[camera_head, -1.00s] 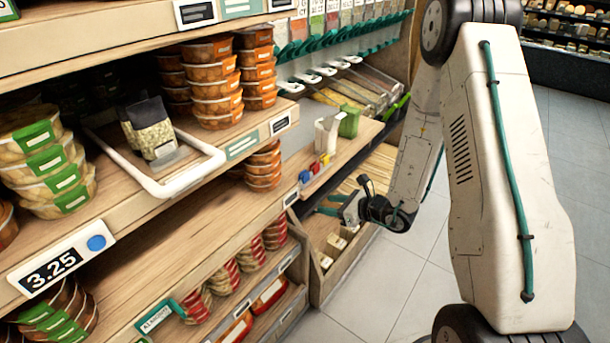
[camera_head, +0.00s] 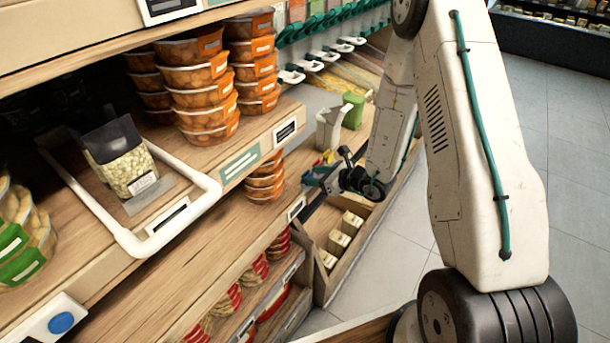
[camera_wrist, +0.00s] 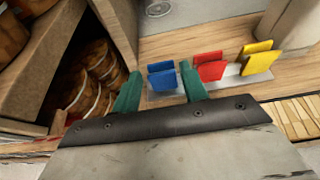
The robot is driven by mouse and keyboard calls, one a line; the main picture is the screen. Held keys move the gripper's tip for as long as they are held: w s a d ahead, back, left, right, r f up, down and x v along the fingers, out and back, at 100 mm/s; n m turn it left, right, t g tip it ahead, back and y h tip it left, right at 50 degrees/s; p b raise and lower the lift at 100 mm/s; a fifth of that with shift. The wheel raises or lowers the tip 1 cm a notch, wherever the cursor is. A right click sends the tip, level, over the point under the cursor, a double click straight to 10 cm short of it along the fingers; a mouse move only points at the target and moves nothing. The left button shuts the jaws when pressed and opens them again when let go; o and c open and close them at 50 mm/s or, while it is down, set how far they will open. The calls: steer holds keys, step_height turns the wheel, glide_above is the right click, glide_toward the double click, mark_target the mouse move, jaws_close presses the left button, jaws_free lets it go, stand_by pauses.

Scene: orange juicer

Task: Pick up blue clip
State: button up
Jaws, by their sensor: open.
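The blue clip (camera_wrist: 161,76) stands upright on a grey strip on a wooden shelf in the wrist view. It shows between the two green fingers of my gripper (camera_wrist: 158,72), a little beyond them or level with them; I cannot tell which. The fingers are apart, with a gap on each side of the clip. In the head view my gripper (camera_head: 316,178) is at the shelf edge, and I cannot make out the blue clip there.
A red clip (camera_wrist: 210,66) stands just right of the blue one, close to my right finger. A yellow clip (camera_wrist: 258,58) is farther right. Stacked tubs (camera_wrist: 90,78) sit in a wooden compartment at left. A white container (camera_head: 328,128) stands behind the clips.

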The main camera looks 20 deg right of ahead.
mark_target(310, 175)
steer(key=x, duration=0.5)
steer(key=shift+w, duration=0.15)
steer(key=c, duration=0.7)
